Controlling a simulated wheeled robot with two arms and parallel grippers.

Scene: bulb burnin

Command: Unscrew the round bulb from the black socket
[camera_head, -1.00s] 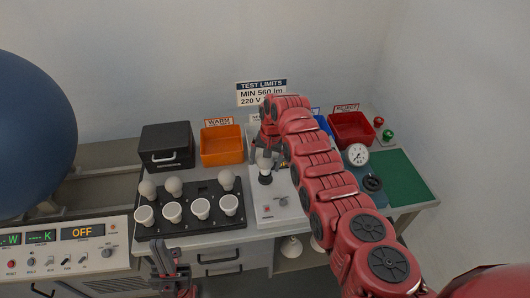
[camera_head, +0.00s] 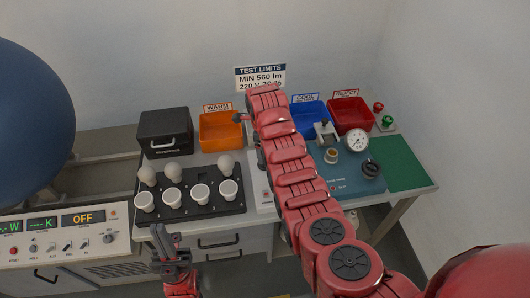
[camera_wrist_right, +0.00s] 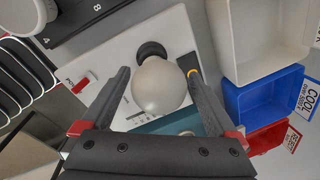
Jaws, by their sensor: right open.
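The round bulb (camera_wrist_right: 160,86) is a pale matte globe in the right wrist view. It covers part of the black socket (camera_wrist_right: 151,49), whose dark rim shows just behind it; the joint between them is hidden. My right gripper (camera_wrist_right: 160,100) is open, with one finger on each side of the globe. I cannot tell whether either finger touches it. In the head view my right arm hides the bulb and the socket. My left gripper (camera_head: 170,245) is at the lower left, in front of the bench and away from the bulb; its finger gap is unclear.
Behind are a black case (camera_head: 165,134), an orange bin (camera_head: 220,134), a blue bin (camera_head: 309,119) and a red bin (camera_head: 350,114). A dial gauge (camera_head: 356,142) stands at right; the green mat (camera_head: 402,168) is clear.

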